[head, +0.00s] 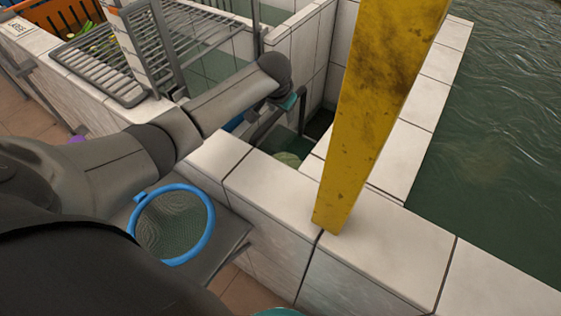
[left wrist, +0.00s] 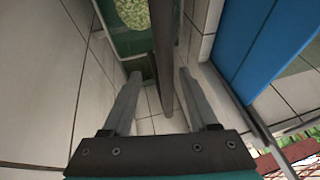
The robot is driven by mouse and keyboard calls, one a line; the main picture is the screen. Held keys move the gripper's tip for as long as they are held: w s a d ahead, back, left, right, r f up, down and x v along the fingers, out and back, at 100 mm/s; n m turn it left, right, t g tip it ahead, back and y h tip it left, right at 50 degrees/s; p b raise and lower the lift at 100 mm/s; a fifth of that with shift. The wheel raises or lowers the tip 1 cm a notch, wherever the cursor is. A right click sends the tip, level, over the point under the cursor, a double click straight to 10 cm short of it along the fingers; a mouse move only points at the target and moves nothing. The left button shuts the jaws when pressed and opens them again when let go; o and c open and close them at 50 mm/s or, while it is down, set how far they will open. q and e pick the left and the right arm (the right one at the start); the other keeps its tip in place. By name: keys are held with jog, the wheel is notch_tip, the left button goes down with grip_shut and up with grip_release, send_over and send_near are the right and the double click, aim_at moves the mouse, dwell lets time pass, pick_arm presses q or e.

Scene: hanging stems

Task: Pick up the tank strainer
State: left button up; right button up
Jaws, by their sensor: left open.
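My left gripper (head: 300,108) reaches down over a small tiled tank, mostly hidden by its own wrist in the head view. In the left wrist view its two fingers (left wrist: 159,75) are open. A dark upright bar (left wrist: 163,50) runs between them, with gaps on both sides. A round pale-green mesh-like thing (head: 288,158) lies low in the tank. It also shows beyond the fingertips in the left wrist view (left wrist: 119,14). A blue-rimmed round strainer (head: 209,232) lies on a grey shelf outside the tank wall. I cannot tell which is the tank strainer.
A yellow post (head: 370,110) stands on the white tiled wall (head: 265,190) just right of the tank. Open water (head: 490,130) lies to the right. A metal rack (head: 115,75) and an orange crate (head: 50,18) are at the upper left. A blue panel (left wrist: 265,45) is close beside the gripper.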

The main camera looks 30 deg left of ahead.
pick_arm(q)
jog(key=shift+a+b+x, duration=0.15)
jog(key=shift+b+x, duration=0.55)
jog(key=shift+x, duration=0.65)
jog(key=shift+a+b+x, duration=0.2)
jog(key=shift+b+x, duration=0.45)
jog(key=shift+x, duration=0.65)
jog(key=shift+w, duration=0.1)
jog(key=shift+f, duration=0.25)
jog(key=c, duration=0.4)
grip_shut()
